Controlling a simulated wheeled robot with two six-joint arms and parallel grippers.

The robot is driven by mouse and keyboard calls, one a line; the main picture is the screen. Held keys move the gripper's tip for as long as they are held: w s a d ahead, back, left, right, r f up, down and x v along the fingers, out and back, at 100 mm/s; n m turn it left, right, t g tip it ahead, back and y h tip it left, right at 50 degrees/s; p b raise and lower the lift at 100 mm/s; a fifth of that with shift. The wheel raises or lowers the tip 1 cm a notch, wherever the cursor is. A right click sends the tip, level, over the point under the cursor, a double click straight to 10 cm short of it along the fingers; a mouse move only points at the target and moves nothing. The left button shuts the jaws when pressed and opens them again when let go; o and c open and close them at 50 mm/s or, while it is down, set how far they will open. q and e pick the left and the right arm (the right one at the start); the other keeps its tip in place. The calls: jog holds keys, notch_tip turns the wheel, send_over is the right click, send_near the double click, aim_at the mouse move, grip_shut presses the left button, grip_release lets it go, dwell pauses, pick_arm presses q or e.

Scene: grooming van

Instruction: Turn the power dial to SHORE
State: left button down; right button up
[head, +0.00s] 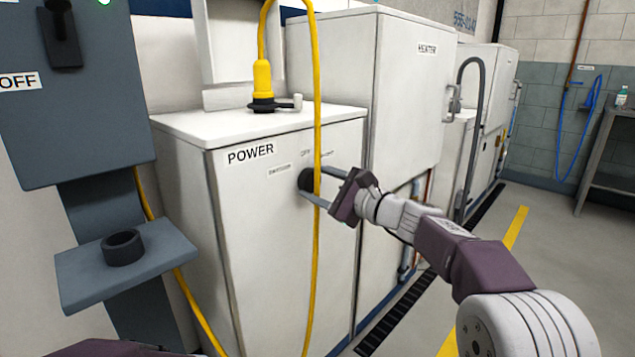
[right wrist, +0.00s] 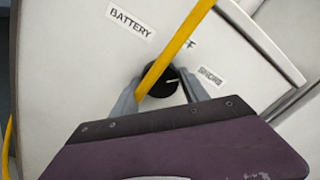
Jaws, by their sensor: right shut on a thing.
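The power dial (head: 304,181) is a round black knob on the front of the white POWER cabinet (head: 270,240). My right gripper (head: 317,178) is shut on it, with one grey finger on either side. In the right wrist view the dial (right wrist: 163,84) shows a white pointer line aimed right, toward the SHORE label (right wrist: 210,76). The OFF label (right wrist: 190,43) is partly hidden by the yellow cable, and the BATTERY label (right wrist: 130,20) is at upper left. The cable covers part of the dial. My left gripper is out of view.
A yellow cable (head: 316,260) hangs in front of the cabinet, close to my right fingers. A yellow plug (head: 262,80) stands on the cabinet top. A grey OFF panel (head: 75,110) and shelf (head: 90,285) are at left. The HEATER cabinet (head: 405,100) stands behind.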

jog(key=shift+f, duration=0.1)
dwell(0.4)
jog(key=o, duration=1.4)
jog(key=shift+c, duration=0.2)
jog(key=shift+s+d, duration=0.2)
jog(key=shift+d, duration=0.05)
jog(key=p+v, duration=0.1)
jog(key=v, duration=0.7)
jog(key=shift+s+p, duration=0.2)
jog(key=shift+p, duration=0.1)
jog(key=shift+d, duration=0.1)
